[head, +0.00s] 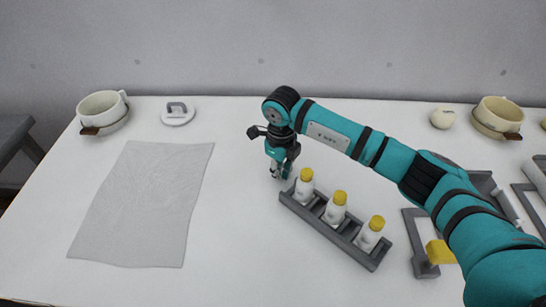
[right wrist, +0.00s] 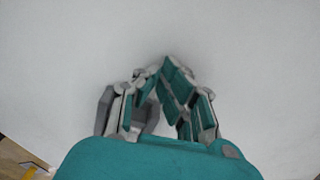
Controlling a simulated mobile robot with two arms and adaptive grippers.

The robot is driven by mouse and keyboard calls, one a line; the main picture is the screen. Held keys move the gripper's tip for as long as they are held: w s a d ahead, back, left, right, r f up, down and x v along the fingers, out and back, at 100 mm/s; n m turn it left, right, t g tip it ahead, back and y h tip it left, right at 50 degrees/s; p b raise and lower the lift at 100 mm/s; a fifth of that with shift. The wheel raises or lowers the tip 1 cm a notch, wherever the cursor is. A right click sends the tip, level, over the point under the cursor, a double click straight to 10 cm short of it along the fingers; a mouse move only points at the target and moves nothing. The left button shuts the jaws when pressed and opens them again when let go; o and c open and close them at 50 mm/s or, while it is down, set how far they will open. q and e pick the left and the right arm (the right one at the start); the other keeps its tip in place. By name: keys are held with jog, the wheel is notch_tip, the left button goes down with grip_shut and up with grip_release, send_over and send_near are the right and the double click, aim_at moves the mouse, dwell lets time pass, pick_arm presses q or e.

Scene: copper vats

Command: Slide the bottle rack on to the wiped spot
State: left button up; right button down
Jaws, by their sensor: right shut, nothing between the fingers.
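The dark grey bottle rack (head: 318,222) stands on the white table right of centre, slanting from upper left to lower right. It holds three white bottles with yellow caps: one at the far end (head: 305,188), one in the middle (head: 335,210) and one at the near end (head: 370,236). A pale grey, faintly creased rectangular patch (head: 145,205) lies at the left; I take it as the wiped spot. My right gripper (head: 280,172) is shut and empty, pointing down just beyond the rack's far left end; contact cannot be told. Its fingers show in the right wrist view (right wrist: 162,85). My left gripper is out of view.
A cream pot (head: 102,108) and a white lid-like disc with a grey handle (head: 177,113) stand at the back left. Another cream cup (head: 498,116) and a round cream object (head: 443,118) stand at the back right. Grey trays lie at the right. Bare table separates rack and patch.

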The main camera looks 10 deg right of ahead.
jog(key=shift+s+d, duration=0.55)
jog(key=shift+s, duration=0.05)
jog(key=shift+s+d+p, duration=0.4)
jog(key=shift+s+d, duration=0.9)
jog(key=shift+s, duration=0.1)
